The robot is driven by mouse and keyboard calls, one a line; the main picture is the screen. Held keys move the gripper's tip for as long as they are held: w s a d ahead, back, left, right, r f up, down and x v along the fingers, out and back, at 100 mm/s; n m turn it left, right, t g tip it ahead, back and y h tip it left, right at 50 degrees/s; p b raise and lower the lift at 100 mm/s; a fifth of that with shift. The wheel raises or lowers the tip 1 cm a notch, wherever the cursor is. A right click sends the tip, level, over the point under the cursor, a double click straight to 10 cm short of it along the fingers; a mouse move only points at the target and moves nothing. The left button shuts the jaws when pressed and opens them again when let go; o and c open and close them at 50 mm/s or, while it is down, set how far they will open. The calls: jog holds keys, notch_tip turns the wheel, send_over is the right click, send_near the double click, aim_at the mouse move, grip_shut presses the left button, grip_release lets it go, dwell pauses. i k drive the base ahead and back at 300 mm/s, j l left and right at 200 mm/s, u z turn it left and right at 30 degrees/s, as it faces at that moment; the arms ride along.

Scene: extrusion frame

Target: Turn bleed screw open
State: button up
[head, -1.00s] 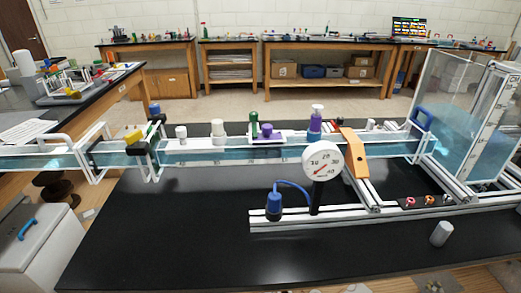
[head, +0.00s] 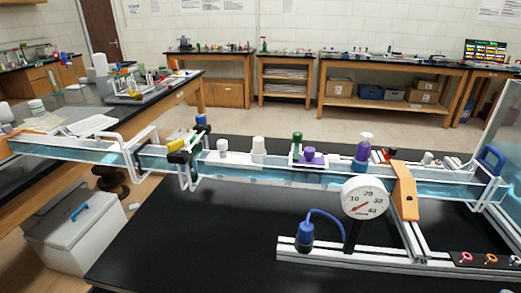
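No part can be surely told as the bleed screw at this size. A round white dial gauge (head: 365,198) stands on a black post in front of a long clear water channel (head: 245,176). A blue bulb-shaped fitting (head: 306,236) with a blue hose stands left of the gauge on an aluminium extrusion rail (head: 345,258). Small red and orange ring-shaped parts (head: 466,258) sit on a dark strip at the lower right. A yellow part (head: 179,145) and a black clamp sit at the channel's left joint. My gripper is not in view.
White, green and purple fittings (head: 309,155) stand along the channel. An orange bracket (head: 404,190) crosses it right of the gauge. The black bench top (head: 200,250) is clear in front. A grey box with a blue handle (head: 75,225) stands on the floor at left.

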aim_at(223, 144)
jog(key=i+j, duration=0.1)
jog(key=j, duration=0.35)
jog(key=i+j, duration=0.1)
jog(key=j, duration=0.35)
jog(key=i+j, duration=0.1)
jog(key=j, duration=0.35)
jog(key=i+j+u, duration=0.1)
jog(key=j, duration=0.35)
